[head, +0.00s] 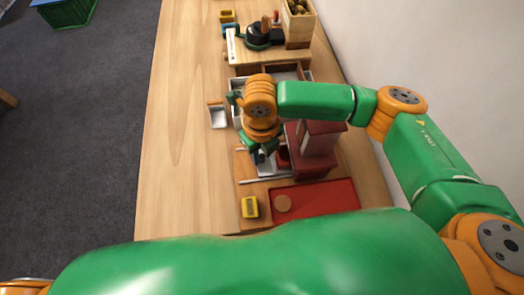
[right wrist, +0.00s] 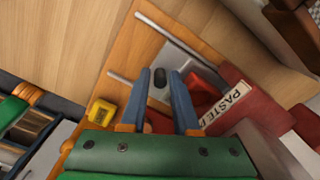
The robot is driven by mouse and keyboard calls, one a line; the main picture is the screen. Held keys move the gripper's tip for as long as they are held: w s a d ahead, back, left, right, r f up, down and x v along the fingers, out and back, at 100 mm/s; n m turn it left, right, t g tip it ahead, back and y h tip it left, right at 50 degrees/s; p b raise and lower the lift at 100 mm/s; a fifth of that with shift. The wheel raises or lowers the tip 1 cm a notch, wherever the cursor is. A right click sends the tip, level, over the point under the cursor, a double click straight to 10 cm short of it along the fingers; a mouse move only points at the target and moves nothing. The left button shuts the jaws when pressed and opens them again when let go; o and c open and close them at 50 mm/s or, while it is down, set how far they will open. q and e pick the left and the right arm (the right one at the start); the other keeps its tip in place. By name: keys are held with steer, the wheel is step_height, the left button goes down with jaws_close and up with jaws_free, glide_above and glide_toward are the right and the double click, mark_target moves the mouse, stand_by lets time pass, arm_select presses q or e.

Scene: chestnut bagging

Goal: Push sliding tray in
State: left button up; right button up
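The sliding tray (right wrist: 184,62) is a grey plate with a dark knob (right wrist: 160,78), lying between two metal rails (right wrist: 180,36) on an orange-brown wooden base. Its far end meets a dark red machine (right wrist: 265,120) with a "PASTE" label; the machine also shows in the head view (head: 315,150). My right gripper (right wrist: 161,82) is open, its two blue fingers apart with the knob showing between their tips. I cannot tell if they touch the tray. In the head view my right gripper (head: 258,155) points down at the tray, which is partly hidden. My left gripper is not in view.
A small white dish (head: 218,117) sits to the left. The table's left strip (head: 180,130) is clear.

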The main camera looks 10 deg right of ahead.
steer(key=shift+o, duration=1)
steer(key=shift+d, duration=0.2)
step_height(320, 180, up, 7)
steer(key=shift+f+b, duration=0.1)
steer(key=shift+b, duration=0.35)
